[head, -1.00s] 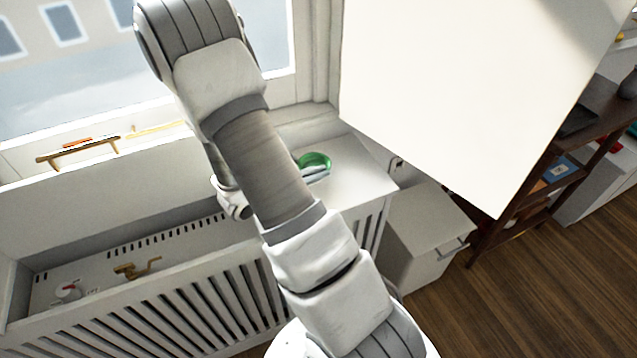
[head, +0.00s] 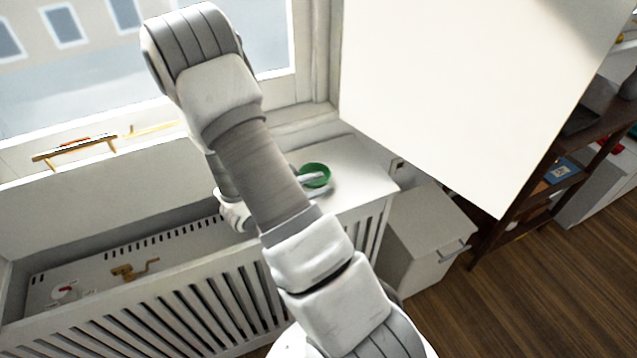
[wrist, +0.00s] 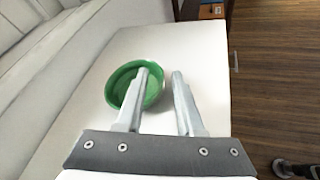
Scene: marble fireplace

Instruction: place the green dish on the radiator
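The green dish (head: 324,168) is a small round bowl at the white radiator cover's right end. It also shows in the wrist view (wrist: 122,84). The radiator cover (head: 362,182) is a white slatted box with a flat top below the window. My gripper (wrist: 163,70) is at the dish, its two fingers apart. The left finger overlaps the dish's inside and the right finger is outside its right rim, with a pale gap showing beside the rim. Whether the dish lies fully flat on the top is hard to tell. My arm hides part of the cover in the head view.
A white cabinet (head: 425,235) stands right of the cover, below a large white panel (head: 470,90). A dark wooden shelf (head: 525,215) is at the right. Left, the cover has a recess with a brass valve (head: 135,270). Bare top surrounds the dish.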

